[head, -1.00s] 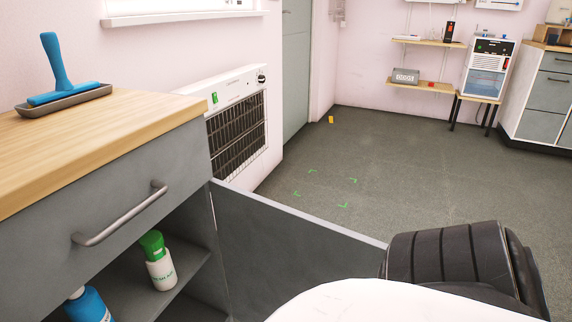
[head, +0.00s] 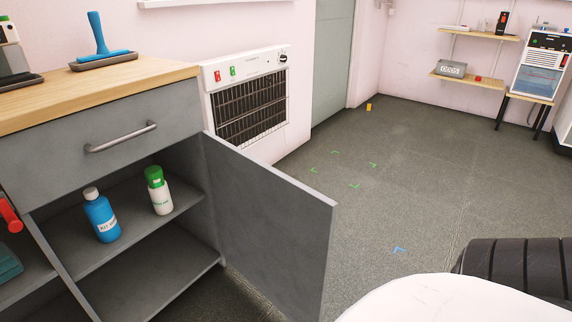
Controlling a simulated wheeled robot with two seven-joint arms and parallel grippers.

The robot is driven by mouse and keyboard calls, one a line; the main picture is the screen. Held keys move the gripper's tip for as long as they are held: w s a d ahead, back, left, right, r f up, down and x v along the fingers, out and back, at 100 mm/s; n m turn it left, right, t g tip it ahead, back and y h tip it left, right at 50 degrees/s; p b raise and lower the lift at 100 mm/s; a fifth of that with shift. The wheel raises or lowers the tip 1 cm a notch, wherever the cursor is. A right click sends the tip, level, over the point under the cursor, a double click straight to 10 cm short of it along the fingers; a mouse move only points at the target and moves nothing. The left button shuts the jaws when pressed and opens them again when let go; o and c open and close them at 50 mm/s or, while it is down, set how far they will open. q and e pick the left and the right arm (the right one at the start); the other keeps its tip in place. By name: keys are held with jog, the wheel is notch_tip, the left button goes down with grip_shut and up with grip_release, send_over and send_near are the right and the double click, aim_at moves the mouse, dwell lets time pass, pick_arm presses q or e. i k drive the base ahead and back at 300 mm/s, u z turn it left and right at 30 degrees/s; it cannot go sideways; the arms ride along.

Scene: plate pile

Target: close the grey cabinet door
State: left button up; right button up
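The grey cabinet door (head: 268,222) stands wide open, swung out from the right side of the grey cabinet (head: 62,165). The drawer with its metal handle (head: 122,138) above the opening is shut. Inside on the upper shelf stand a blue bottle (head: 102,217) with a whitish cap and a white bottle (head: 159,195) with a green cap. A white and black part of my own body fills the lower right corner, apart from the door in the picture. Neither gripper shows.
A wall heater (head: 248,95) is behind the door. The floor (head: 400,180) right of the door is clear, with green corner marks and a blue mark (head: 399,250). Wall shelves (head: 468,78) stand far right.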

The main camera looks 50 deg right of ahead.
aim_at(277, 231)
jog(key=u, duration=2.6)
jog(key=k, duration=2.55)
jog(key=z, duration=2.05)
jog(key=i, duration=0.5)
